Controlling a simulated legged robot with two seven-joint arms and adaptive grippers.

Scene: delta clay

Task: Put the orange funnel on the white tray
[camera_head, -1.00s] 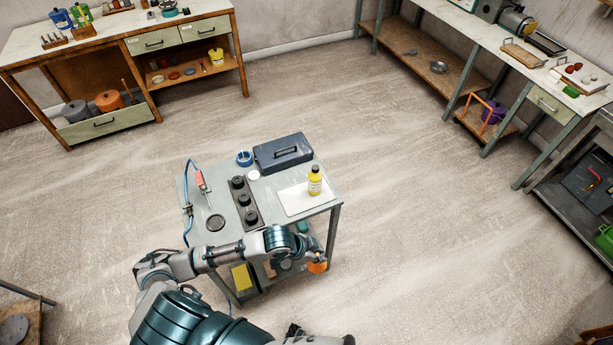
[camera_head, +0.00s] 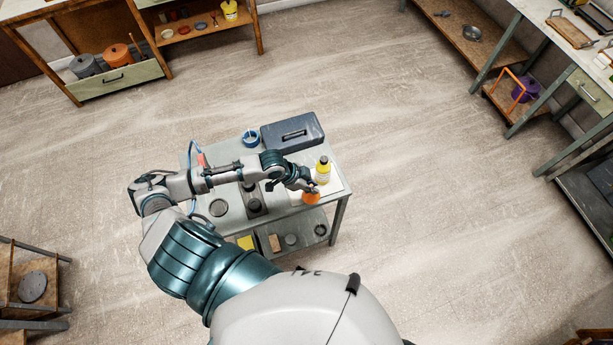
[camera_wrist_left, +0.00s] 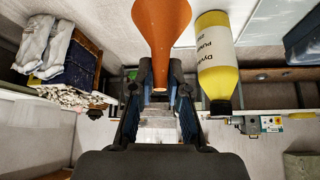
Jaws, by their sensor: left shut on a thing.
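The orange funnel (camera_head: 311,198) is in my left gripper (camera_head: 309,188), which is shut on it. In the left wrist view the funnel (camera_wrist_left: 162,22) rises between the two fingers (camera_wrist_left: 159,82). The white tray (camera_head: 339,184) lies on the front right of the grey cart, partly hidden by my left arm and the funnel. The funnel appears over the tray's front part; I cannot tell whether it touches it. My right gripper is not in view.
A yellow bottle with a white label (camera_head: 323,171) stands on the tray close to the funnel, and shows beside it in the wrist view (camera_wrist_left: 216,60). A dark toolbox (camera_head: 292,132) and blue tape roll (camera_head: 250,138) are at the cart's back.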

